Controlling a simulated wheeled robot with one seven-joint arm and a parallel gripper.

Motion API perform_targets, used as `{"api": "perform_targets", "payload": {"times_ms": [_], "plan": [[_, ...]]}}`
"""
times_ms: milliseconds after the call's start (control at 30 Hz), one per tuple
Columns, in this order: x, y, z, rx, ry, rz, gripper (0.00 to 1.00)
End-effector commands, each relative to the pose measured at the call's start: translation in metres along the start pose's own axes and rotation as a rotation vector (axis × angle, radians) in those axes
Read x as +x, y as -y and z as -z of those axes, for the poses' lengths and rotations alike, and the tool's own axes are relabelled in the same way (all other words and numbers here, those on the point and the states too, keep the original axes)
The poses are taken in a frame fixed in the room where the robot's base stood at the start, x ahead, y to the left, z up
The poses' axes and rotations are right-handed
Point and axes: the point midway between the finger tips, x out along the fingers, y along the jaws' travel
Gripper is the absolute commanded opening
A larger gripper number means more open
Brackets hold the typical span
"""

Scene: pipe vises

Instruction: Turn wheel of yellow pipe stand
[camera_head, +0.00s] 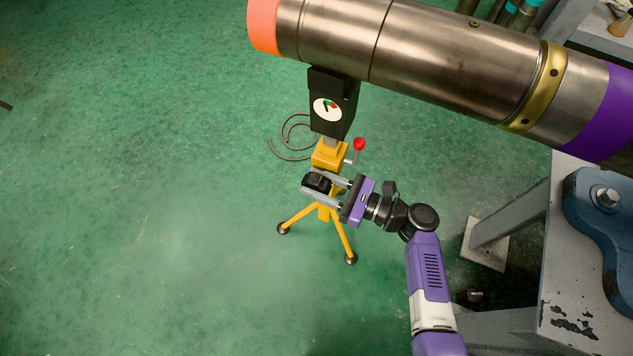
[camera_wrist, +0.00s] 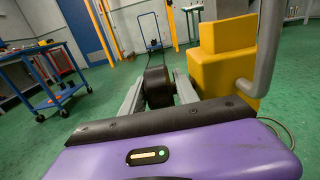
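The yellow pipe stand (camera_head: 329,157) stands on tripod legs under a big metal pipe; its yellow body also shows at the right of the wrist view (camera_wrist: 222,60). Its small black wheel (camera_head: 317,182) is on the near side of the stand. My gripper (camera_head: 322,184) reaches in from the right, with one finger on each side of the wheel. In the wrist view the wheel (camera_wrist: 158,87) lies between the two grey fingers (camera_wrist: 158,92). The gaps are very small, and I cannot tell whether the fingers touch it.
A black box with a dial (camera_head: 328,108) sits atop the stand, below the pipe (camera_head: 420,45). A red-knobbed lever (camera_head: 359,144) sticks out close to my gripper. A grey bench (camera_head: 560,220) stands at the right. The green floor at left is clear.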

Motion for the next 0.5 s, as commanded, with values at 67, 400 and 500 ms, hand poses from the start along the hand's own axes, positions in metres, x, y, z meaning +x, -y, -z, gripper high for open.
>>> {"api": "perform_targets", "payload": {"times_ms": [67,400,500], "plan": [[0.0000,0.0000,-0.0001,0.000,0.000,0.000,0.36],[-0.0003,-0.0001,0.0000,0.000,0.000,0.000,0.00],[-0.0003,-0.0002,0.0014,0.000,0.005,0.000,0.00]]}}
